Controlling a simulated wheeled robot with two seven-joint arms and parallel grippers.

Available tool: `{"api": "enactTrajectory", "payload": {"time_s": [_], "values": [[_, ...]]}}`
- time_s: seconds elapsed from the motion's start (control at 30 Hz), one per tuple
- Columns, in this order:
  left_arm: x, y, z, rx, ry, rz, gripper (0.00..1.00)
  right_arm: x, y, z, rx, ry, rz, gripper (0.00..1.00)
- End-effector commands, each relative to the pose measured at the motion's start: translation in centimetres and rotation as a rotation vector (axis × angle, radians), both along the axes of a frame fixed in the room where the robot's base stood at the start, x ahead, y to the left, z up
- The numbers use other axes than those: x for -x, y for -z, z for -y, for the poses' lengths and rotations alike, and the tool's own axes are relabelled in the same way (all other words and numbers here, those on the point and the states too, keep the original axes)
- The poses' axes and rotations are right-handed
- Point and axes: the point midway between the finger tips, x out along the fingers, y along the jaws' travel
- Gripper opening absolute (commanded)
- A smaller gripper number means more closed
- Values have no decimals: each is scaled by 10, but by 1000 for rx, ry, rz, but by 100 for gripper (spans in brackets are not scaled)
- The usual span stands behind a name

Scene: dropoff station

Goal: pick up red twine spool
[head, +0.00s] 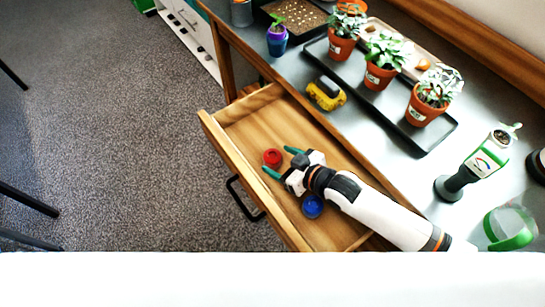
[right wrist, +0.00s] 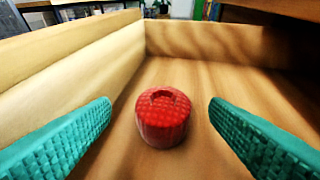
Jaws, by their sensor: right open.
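The red twine spool (head: 272,157) lies in the open wooden drawer (head: 262,100), near its front wall. In the right wrist view the spool (right wrist: 163,117) stands upright on the drawer floor, ahead of and between my two teal fingertips. My right gripper (head: 279,161) is open and empty, reaching low into the drawer with its fingers pointing at the spool. In the right wrist view the right gripper (right wrist: 160,125) has clear gaps on both sides of the spool. My left gripper is not in view.
A blue spool (head: 312,207) lies in the drawer beside my right gripper. The drawer walls stand close around. On the bench above are a yellow device (head: 326,93), a black tray (head: 445,130) with potted plants (head: 428,97), and a green-white meter (head: 487,157).

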Motion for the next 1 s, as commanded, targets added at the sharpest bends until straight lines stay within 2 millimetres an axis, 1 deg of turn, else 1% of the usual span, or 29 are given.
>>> {"api": "enactTrajectory", "payload": {"time_s": [0.03, 0.1, 0.23, 0.33, 0.53, 0.77, 0.8, 0.83, 1.0], "values": [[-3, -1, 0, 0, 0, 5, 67, -7, 2, -5, 0, 1, 1, 70], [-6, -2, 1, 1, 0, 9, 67, -15, 8, -11, 0, 1, 0, 70], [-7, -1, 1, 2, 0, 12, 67, -24, 15, -21, -1, 1, 0, 70], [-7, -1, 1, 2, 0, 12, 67, -26, 17, -24, -1, 0, 0, 70], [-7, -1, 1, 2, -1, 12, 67, -26, 17, -24, 0, 0, 0, 70], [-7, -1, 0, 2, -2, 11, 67, -26, 17, -24, 0, 0, 0, 32], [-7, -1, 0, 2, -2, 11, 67, -26, 17, -24, 0, 0, 0, 26], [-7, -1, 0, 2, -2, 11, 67, -26, 17, -24, 0, 0, 0, 23], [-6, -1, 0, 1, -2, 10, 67, -26, 17, -24, 0, 0, 0, 23]]}}
